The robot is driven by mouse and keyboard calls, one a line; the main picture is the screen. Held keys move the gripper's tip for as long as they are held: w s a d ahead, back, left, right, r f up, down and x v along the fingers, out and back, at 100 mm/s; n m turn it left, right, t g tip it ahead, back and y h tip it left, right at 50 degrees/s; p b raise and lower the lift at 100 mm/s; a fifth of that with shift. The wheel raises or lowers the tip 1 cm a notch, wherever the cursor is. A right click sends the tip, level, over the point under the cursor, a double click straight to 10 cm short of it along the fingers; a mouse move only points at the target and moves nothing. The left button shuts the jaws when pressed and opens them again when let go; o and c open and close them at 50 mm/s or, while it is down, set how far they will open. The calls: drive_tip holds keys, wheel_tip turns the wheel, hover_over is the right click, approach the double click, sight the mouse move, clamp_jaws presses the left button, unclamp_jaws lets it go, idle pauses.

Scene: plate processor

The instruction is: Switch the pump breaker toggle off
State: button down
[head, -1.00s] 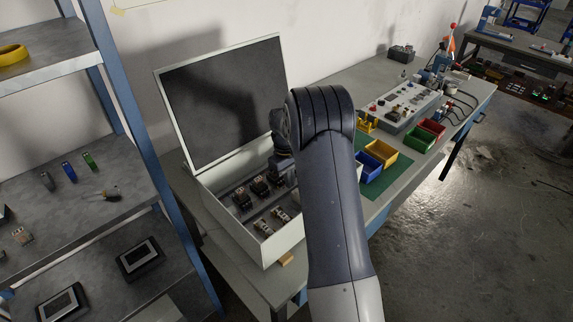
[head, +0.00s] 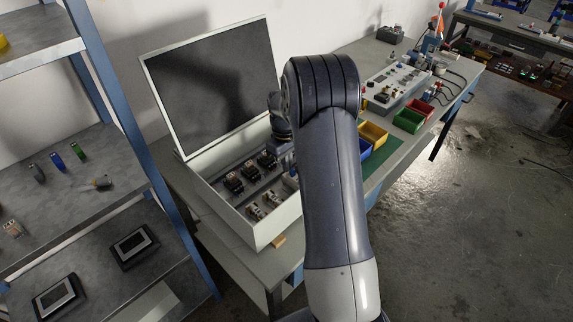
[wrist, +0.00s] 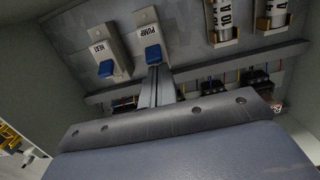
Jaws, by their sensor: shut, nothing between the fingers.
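The pump breaker (wrist: 148,35), labelled PUMP, has a blue toggle (wrist: 153,53) and shows at the upper middle of the wrist view. My gripper (wrist: 154,72) is shut and empty, its narrow fingertips right at the lower edge of the blue toggle. I cannot tell whether they touch it. The HEAT breaker (wrist: 101,45) with its own blue toggle (wrist: 106,68) is just to the left. Both breakers sit inside the open white box (head: 262,228), seen in the head view. There my arm hides the gripper and the breakers.
Two fuse holders (wrist: 221,22) marked 10A are right of the breakers. Several contactors (head: 233,183) stand in the box. The box's raised lid (head: 215,85) is behind it. A blue-post shelf (head: 140,150) is at left; coloured bins (head: 409,120) are on the bench at right.

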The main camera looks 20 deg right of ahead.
sight(294, 176)
drive_tip(key=shift+s+d+r+t+y+b, duration=0.15)
drive_tip(key=shift+s+t+y+b, duration=0.2)
drive_tip(key=shift+t+b, duration=0.95)
drive_tip(key=shift+s+d+r+t+y+b, duration=0.15)
drive_tip(key=shift+s+t+y+b, duration=0.3)
drive_tip(key=shift+b, duration=1.5)
drive_tip(key=shift+s+d+t+y+b, duration=0.25)
drive_tip(key=shift+t+b, duration=0.65)
drive_tip(key=shift+b, duration=1.55)
drive_tip(key=shift+s+d+t+y+b, duration=0.1)
drive_tip(key=shift+s+t+y+b, duration=0.5)
drive_tip(key=shift+b, duration=1.85)
drive_tip(key=shift+w+r+t+h, duration=0.2)
drive_tip(key=shift+w+t+h, duration=0.05)
drive_tip(key=shift+w+h, duration=0.1)
drive_tip(key=shift+r+p, duration=0.6)
drive_tip(key=shift+r, duration=0.2)
drive_tip(key=v, duration=1)
drive_tip(key=shift+s+r, duration=0.25)
drive_tip(key=shift+r, duration=0.05)
